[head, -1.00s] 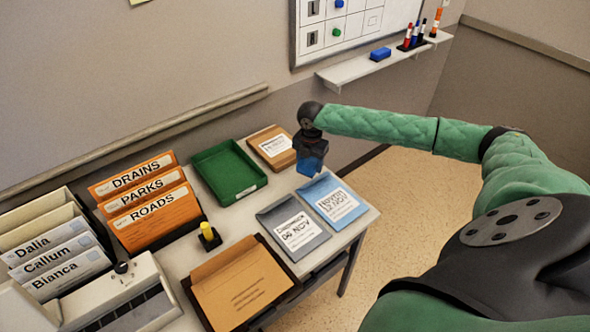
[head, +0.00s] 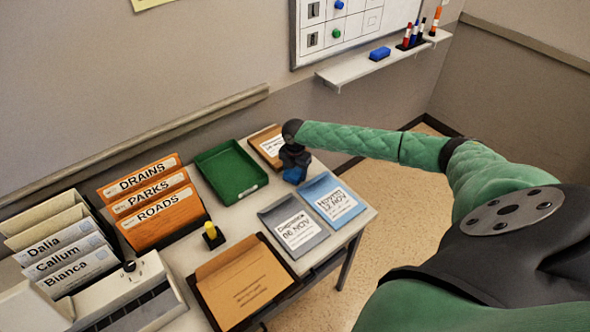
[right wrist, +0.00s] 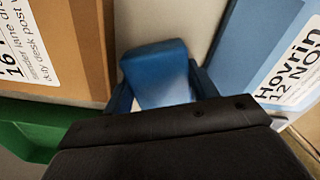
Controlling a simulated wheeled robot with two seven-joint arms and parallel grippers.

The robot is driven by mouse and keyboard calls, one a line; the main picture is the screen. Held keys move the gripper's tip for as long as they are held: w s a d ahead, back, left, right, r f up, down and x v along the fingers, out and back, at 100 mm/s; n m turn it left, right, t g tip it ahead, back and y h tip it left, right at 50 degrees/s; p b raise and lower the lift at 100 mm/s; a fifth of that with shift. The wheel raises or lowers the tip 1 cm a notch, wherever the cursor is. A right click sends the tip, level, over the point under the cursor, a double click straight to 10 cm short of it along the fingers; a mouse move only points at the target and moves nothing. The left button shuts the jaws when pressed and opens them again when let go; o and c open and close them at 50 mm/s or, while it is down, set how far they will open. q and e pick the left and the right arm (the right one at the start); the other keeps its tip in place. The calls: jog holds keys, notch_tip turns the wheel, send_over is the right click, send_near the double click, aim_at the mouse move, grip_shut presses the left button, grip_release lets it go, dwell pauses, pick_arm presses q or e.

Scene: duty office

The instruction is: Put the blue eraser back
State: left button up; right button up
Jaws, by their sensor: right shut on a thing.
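My right gripper (head: 294,174) is low over the far right part of the desk, beside the brown folder and the blue folder. It is shut on a blue block with a paler face, which looks like the blue eraser (right wrist: 153,62). In the right wrist view the block sits between the two blue fingers. Whether it touches the desk I cannot tell. A similar blue block (head: 380,54) lies on the wall ledge (head: 350,71) below the whiteboard, left of the marker holder. My left gripper is not in view.
Around the gripper are a brown folder (head: 262,137), a green tray (head: 232,190), a blue folder (head: 315,187) and a grey folder (head: 280,211). A stamp with a yellow top (head: 211,230) and orange files (head: 160,215) stand further left. Open floor lies right of the desk.

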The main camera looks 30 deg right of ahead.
aim_at(295, 170)
jog(key=shift+f, duration=0.15)
jog(key=o, duration=0.7)
jog(key=shift+c, duration=0.2)
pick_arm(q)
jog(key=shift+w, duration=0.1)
pick_arm(e)
jog(key=shift+r, duration=0.3)
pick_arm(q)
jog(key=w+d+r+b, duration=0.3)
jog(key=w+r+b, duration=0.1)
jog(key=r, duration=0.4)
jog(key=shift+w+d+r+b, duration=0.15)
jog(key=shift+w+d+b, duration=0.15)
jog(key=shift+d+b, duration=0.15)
pick_arm(e)
notch_tip(295, 170, up, 12)
jog(key=shift+f, duration=0.15)
